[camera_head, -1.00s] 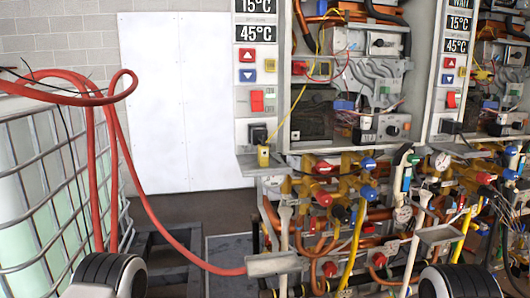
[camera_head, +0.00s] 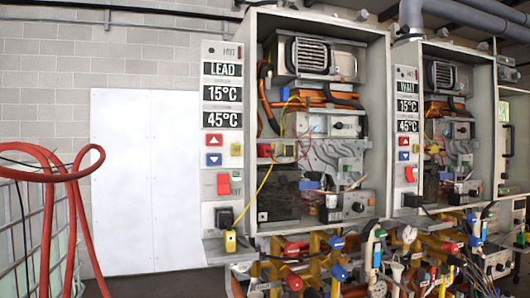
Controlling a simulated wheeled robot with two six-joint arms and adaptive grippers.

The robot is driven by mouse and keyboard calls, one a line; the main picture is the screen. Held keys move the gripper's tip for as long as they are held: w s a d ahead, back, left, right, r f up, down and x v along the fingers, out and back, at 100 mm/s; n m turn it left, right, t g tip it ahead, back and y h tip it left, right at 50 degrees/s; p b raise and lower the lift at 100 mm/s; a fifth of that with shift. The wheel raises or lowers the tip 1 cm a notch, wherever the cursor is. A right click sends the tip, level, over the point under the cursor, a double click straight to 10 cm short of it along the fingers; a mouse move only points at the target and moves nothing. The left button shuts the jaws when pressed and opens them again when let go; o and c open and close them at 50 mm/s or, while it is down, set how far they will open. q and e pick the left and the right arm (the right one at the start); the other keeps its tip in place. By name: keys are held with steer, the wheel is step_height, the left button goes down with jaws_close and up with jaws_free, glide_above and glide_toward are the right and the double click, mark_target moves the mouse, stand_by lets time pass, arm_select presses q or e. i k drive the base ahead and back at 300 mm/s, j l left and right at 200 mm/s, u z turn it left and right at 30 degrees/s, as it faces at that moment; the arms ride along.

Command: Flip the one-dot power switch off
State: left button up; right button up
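Two heater units stand side by side, each with a control panel on its left side. The left unit's panel (camera_head: 222,60) reads LEAD, 15°C and 45°C, and has a red rocker switch (camera_head: 223,184) below its arrow buttons. The right unit's panel (camera_head: 405,73) reads WAIT, 15°C and 45°C, and has a similar red switch (camera_head: 410,174). Dot marks are too small to make out on either switch, and I cannot tell the switch positions. Neither of my grippers is in view.
Red and blue arrow buttons (camera_head: 214,149) sit above the left switch, and a black plug with a yellow tag (camera_head: 230,242) below it. Open cabinets (camera_head: 318,110) show wiring. Pipes and valves (camera_head: 340,262) crowd below. Red hoses (camera_head: 78,215) loop over a caged tank at left.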

mark_target(223, 180)
steer(key=k+l, duration=0.1)
steer(key=l, duration=0.9)
steer(key=k+l, duration=0.15)
steer(key=l, duration=0.3)
steer(key=l+u, duration=0.1)
steer(key=l, duration=0.4)
steer(key=k, duration=0.05)
